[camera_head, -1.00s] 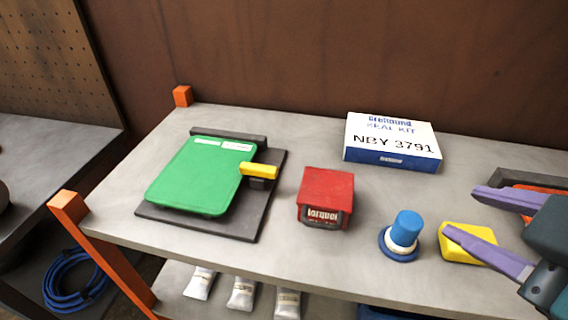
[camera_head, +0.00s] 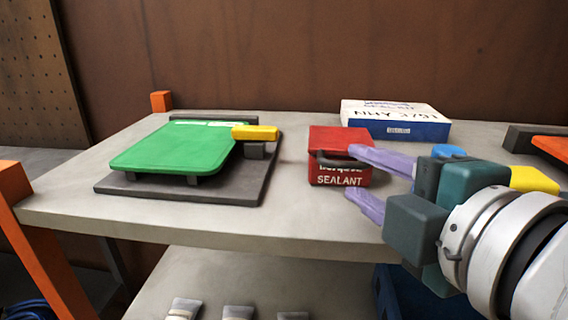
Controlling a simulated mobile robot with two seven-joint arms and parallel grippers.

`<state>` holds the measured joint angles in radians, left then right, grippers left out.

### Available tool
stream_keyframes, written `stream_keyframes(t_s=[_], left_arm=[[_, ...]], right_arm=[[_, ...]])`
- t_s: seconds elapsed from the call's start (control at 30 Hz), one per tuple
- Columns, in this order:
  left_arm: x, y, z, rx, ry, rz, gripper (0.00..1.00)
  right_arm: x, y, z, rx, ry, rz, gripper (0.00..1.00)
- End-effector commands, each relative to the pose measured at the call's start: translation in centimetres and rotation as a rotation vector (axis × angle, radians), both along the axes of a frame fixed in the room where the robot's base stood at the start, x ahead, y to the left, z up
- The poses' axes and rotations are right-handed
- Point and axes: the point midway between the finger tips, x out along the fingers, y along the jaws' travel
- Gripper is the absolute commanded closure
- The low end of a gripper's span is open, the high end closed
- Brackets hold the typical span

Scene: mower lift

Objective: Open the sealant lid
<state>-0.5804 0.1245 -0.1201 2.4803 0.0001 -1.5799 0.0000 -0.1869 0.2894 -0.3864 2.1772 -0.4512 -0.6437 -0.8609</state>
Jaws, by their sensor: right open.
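The red sealant box (camera_head: 338,178) stands on the grey bench top, with "SEALANT" in white on its front. Its red lid (camera_head: 338,138) lies closed on top, and a dark handle (camera_head: 337,161) runs along the lid's front edge. My right gripper (camera_head: 351,171) comes in from the right with its two lilac fingers spread one above the other. The fingertips overlap the box's right front in the picture, near the right end of the handle; I cannot tell whether they touch. Nothing is held between them. My left gripper is not in view.
Left of the box is a green panel (camera_head: 175,147) with a yellow handle (camera_head: 255,132) on a dark base. A white and blue seal kit box (camera_head: 395,122) stands behind. A blue knob (camera_head: 447,151) and yellow block (camera_head: 533,180) are partly hidden by my gripper.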

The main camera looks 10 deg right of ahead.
Motion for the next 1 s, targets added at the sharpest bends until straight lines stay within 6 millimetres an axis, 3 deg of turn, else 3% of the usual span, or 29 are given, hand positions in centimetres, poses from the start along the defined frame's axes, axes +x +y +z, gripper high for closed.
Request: stream_keyframes(t_s=[0.1,0.3,0.7,1.0], left_arm=[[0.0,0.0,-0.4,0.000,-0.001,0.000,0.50],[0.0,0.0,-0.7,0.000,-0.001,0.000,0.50],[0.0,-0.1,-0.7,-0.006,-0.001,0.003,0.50],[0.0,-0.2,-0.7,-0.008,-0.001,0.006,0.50]], right_arm=[[2.2,0.3,-0.5,0.001,-0.002,0.000,0.58],[4.8,0.6,-1.1,0.002,0.000,0.000,0.58],[5.5,0.7,-1.2,0.002,0.001,0.001,0.59],[5.5,0.7,-1.3,0.002,0.003,0.000,0.93]])
